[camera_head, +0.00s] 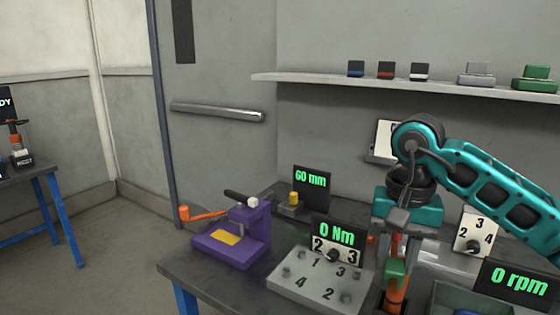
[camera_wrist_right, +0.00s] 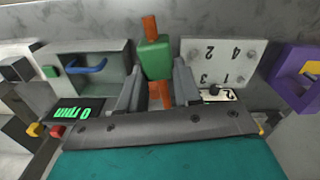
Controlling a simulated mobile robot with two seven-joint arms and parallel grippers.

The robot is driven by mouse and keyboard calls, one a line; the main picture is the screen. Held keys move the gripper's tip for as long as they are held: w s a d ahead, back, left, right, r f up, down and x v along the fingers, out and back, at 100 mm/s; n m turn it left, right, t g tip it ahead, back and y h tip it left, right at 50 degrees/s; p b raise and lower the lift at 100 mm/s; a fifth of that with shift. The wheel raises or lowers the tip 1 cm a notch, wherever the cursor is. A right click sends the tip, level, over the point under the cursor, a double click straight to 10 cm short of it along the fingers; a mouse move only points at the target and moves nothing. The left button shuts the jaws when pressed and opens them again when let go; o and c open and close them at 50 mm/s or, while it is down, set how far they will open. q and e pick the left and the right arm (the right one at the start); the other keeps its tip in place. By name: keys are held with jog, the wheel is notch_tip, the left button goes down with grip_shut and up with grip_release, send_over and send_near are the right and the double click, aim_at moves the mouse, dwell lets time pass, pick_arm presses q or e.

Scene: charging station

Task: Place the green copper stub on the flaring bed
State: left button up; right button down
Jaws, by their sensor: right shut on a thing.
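The green copper stub (camera_head: 396,272) is an orange copper rod with a green block around its middle. It hangs roughly upright below my right gripper (camera_head: 397,240) near the table's front right. In the right wrist view the green block (camera_wrist_right: 153,58) shows between the fingers of the right gripper (camera_wrist_right: 158,82), which are shut on the stub. The purple fixture with a yellow pad (camera_head: 208,245), which looks like the flaring bed, stands at the table's left, apart from the stub. It also shows at the right wrist view's right edge (camera_wrist_right: 284,72). My left gripper is not in view.
A grey numbered plate (camera_head: 283,287) and a "0 Nm" display (camera_head: 338,238) stand between the stub and the purple fixture. An orange handle (camera_head: 205,213) sticks out left of the fixture. A "60 mm" display (camera_head: 312,186) stands behind. A grey tray (camera_head: 445,298) is at right.

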jog(key=s+a+f+n, duration=0.7)
jog(key=s+a+f, duration=0.1)
jog(key=a+f, duration=0.1)
pick_arm(q)
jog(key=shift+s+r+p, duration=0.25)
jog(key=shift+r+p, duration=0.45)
jog(key=shift+p, duration=0.1)
pick_arm(e)
jog(key=w+d+r+m, duration=0.1)
jog(key=w+d+m, duration=0.1)
jog(key=d, duration=0.7)
jog(key=shift+w+d+r+m, duration=0.15)
jog(key=shift+d+r+m, duration=0.1)
jog(key=shift+d+m, duration=0.1)
jog(key=shift+w, duration=0.1)
